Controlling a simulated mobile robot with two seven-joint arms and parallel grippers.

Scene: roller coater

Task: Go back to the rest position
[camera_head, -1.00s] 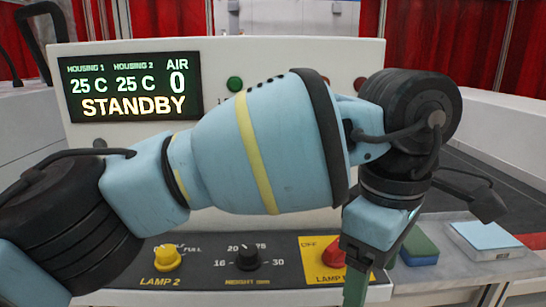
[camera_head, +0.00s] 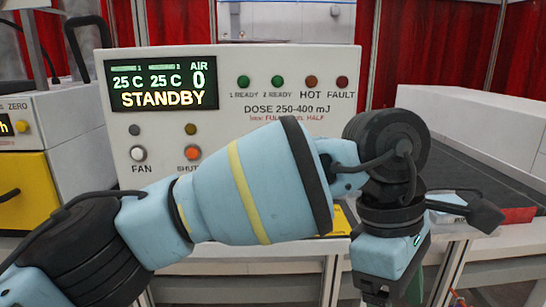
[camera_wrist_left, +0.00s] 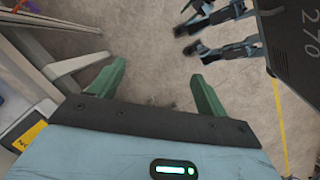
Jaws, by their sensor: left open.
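My left arm crosses the head view from the lower left. Its gripper hangs down at the lower right, cut off by the bottom edge, with part of a green finger (camera_head: 414,288) showing. In the left wrist view my left gripper (camera_wrist_left: 158,88) is open, its two green fingers wide apart with nothing between them. Bare grey floor (camera_wrist_left: 160,45) lies beyond the fingers. My right gripper is not seen in the head view.
Behind the arm stands a control panel (camera_head: 300,113) with a display (camera_head: 163,85) reading STANDBY, lamps and buttons. A dark conveyor-like surface (camera_head: 465,175) is at right. A yellow-fronted cabinet (camera_head: 28,190) stands at left. The wrist view shows a yellow floor line (camera_wrist_left: 281,125).

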